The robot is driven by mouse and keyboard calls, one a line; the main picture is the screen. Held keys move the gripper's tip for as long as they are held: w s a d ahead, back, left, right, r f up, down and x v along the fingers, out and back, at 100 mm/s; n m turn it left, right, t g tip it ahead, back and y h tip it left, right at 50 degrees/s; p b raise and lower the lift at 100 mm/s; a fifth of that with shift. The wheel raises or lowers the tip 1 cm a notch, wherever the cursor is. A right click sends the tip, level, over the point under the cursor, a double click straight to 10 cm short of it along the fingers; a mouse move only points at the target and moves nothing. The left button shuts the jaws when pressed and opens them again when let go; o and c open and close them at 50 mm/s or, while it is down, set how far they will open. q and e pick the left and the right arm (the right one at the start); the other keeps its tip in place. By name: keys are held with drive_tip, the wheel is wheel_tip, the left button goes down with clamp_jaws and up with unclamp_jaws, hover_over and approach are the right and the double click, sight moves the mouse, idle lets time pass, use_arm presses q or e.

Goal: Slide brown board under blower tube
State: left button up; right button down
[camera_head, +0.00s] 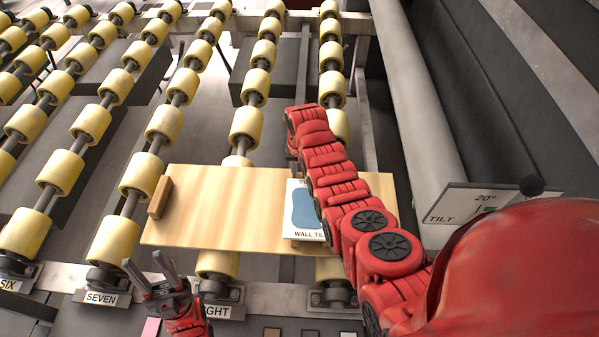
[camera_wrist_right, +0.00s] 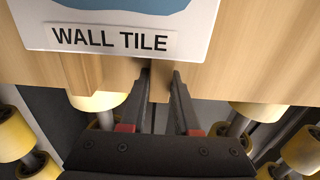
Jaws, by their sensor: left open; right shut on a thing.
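The brown board (camera_head: 220,205) is a pale wooden panel lying across the yellow rollers, with a small wooden block (camera_head: 160,197) at its left end. A white card reading WALL TILE (camera_head: 305,208) lies on it; the card also shows in the right wrist view (camera_wrist_right: 110,25). My right gripper (camera_wrist_right: 160,76) is shut on a wooden tab at the board's edge, below the card. My arm hides that grip in the head view. My left gripper (camera_head: 145,258) is open and empty, near the board's lower left corner. The grey blower tube (camera_head: 420,100) runs lengthwise to the board's right.
Rows of yellow rollers (camera_head: 165,123) fill the left and middle. Labels SEVEN (camera_head: 101,298) and others mark the near rail. A TILT 20° sign (camera_head: 460,215) stands by the tube's near end. My right arm covers the board's right part.

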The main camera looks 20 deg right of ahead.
drive_tip(key=shift+s+d+r+p, duration=0.1)
drive_tip(key=shift+s+d+p, duration=0.15)
drive_tip(key=shift+d, duration=0.35)
drive_tip(key=shift+s+d+p, duration=0.2)
drive_tip(key=shift+d, duration=0.35)
drive_tip(key=shift+s+d, duration=0.25)
drive_tip(key=shift+d, duration=0.3)
drive_tip(key=shift+s+d, duration=0.2)
drive_tip(key=shift+d, duration=0.3)
drive_tip(key=shift+s+d+p, duration=0.2)
drive_tip(key=shift+d, duration=0.35)
drive_tip(key=shift+s+d+p, duration=0.2)
drive_tip(key=shift+d, duration=0.35)
drive_tip(key=shift+s+d, duration=0.2)
drive_tip(key=shift+d, duration=0.35)
drive_tip(key=shift+s+d, duration=0.2)
drive_tip(key=shift+d, duration=0.3)
drive_tip(key=shift+s+d, duration=0.35)
drive_tip(key=shift+d, duration=0.3)
drive_tip(key=shift+s+d, duration=0.3)
drive_tip(key=shift+d, duration=0.4)
drive_tip(key=shift+s+d, duration=0.35)
drive_tip(key=shift+d, duration=0.6)
